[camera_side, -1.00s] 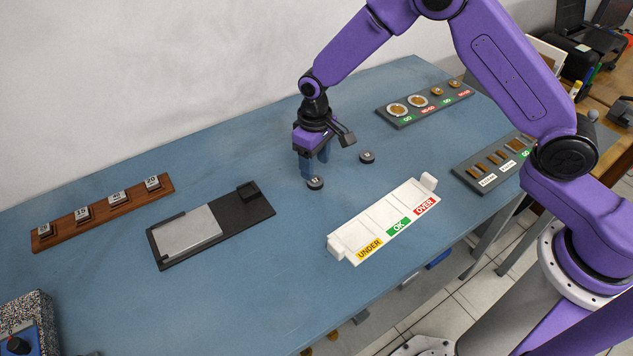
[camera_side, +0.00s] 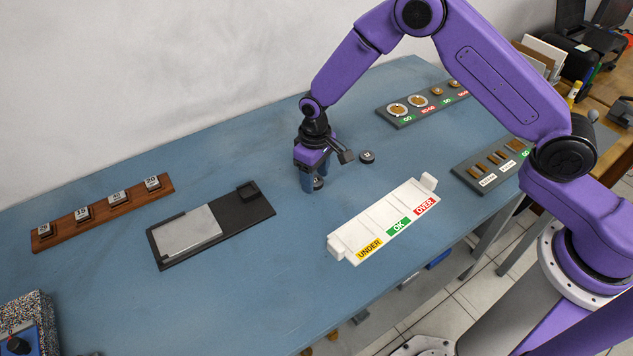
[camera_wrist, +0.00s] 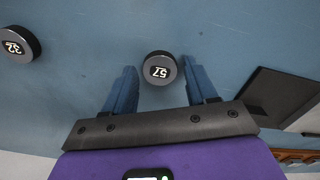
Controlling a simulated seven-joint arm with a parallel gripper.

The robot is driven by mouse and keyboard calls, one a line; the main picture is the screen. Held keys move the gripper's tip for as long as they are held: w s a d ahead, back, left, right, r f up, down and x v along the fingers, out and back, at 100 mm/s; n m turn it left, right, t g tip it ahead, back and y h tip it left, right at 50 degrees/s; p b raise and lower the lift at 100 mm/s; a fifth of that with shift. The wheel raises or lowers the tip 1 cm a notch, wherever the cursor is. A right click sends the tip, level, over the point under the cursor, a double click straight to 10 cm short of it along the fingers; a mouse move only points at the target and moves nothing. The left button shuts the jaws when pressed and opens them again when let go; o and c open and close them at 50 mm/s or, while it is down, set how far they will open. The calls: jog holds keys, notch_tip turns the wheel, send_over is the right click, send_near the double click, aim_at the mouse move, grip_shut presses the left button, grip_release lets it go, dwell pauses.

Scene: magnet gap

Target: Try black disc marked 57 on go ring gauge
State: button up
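The black disc marked 57 (camera_wrist: 160,69) lies flat on the blue table. In the side view the disc (camera_side: 319,184) is partly hidden by my fingers. My gripper (camera_side: 312,187) is low over the table at the disc. In the wrist view my gripper (camera_wrist: 159,72) is open, with the disc between the fingertips and a gap on both sides. The go ring gauge (camera_side: 397,109) is a pale ring with a brown centre, by a green GO label on the grey board at the back right. The no-go ring (camera_side: 419,101) is beside it.
Another black disc (camera_side: 367,157), marked 32 in the wrist view (camera_wrist: 17,43), lies nearby. A white UNDER/OK/OVER tray (camera_side: 385,220) stands in front. A black-and-grey plate (camera_side: 190,232) and wooden rack (camera_side: 75,228) are left. A second gauge board (camera_side: 480,175) is right.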

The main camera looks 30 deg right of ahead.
jog(key=c, duration=0.7)
jog(key=shift+r, duration=2.5)
jog(key=w+d, duration=0.2)
jog(key=d, duration=0.3)
jog(key=w+d, duration=0.3)
jog(key=d, duration=0.3)
jog(key=w+d+r, duration=0.1)
jog(key=w+d, duration=0.2)
jog(key=d, duration=0.3)
jog(key=shift+w, duration=0.25)
jog(key=d, duration=0.6)
jog(key=w+d+r, duration=0.1)
jog(key=d, duration=1.2)
jog(key=shift+w+r, duration=0.25)
